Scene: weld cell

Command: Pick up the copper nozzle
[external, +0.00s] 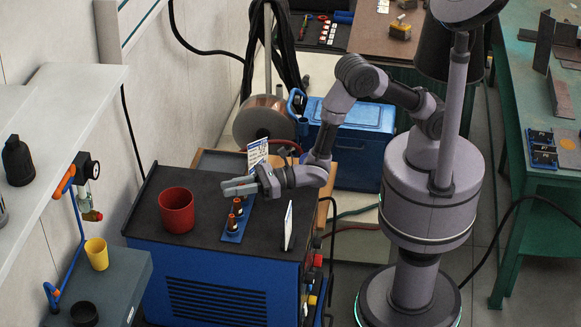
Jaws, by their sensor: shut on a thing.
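My gripper (230,187) is above the black top of the blue machine (215,300), with its fingers pointing left. The fingers are close together over the far part of a narrow blue rack (231,238). Small copper-and-black nozzles stand upright in the rack: one (232,223) nearer the front and one (237,206) just below the fingers. My gripper is shut on a copper nozzle, which the fingers mostly hide. I cannot tell whether the held nozzle is clear of the rack.
A red cup (177,210) stands left of the rack. A white upright card (288,226) stands to its right, and a printed card (257,154) stands behind. A wire spool (262,119) and a blue toolbox (352,143) are farther back. The machine's front left top is clear.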

